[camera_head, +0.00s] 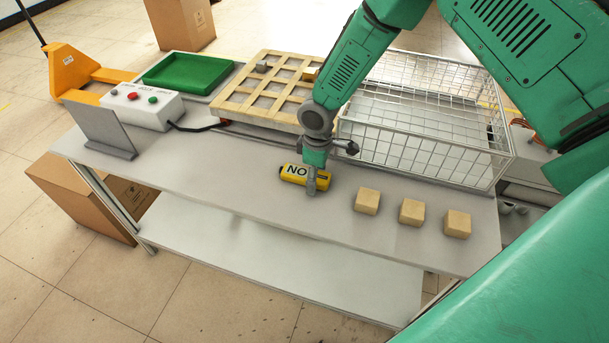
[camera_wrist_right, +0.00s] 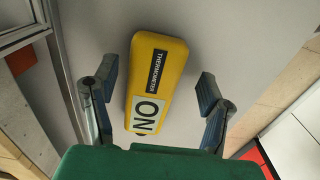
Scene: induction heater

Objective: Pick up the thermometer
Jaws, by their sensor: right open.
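The yellow thermometer (camera_head: 295,173), with a white label and black lettering, lies on the grey table (camera_head: 240,190). In the right wrist view the thermometer (camera_wrist_right: 158,80) lies between the two blue fingers of my right gripper (camera_wrist_right: 153,100), with a gap on each side. My right gripper (camera_head: 312,185) is open and reaches down over the thermometer, hiding part of its right end in the head view. I cannot tell whether the fingertips touch the table. My left gripper is not in view.
Three wooden blocks (camera_head: 411,212) stand to the right of the thermometer. A wire basket (camera_head: 425,150) and a wooden grid tray (camera_head: 235,105) lie behind. A control box (camera_head: 150,112), a green tray (camera_head: 160,86) and an upright grey plate (camera_head: 97,128) are at left. The front left of the table is clear.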

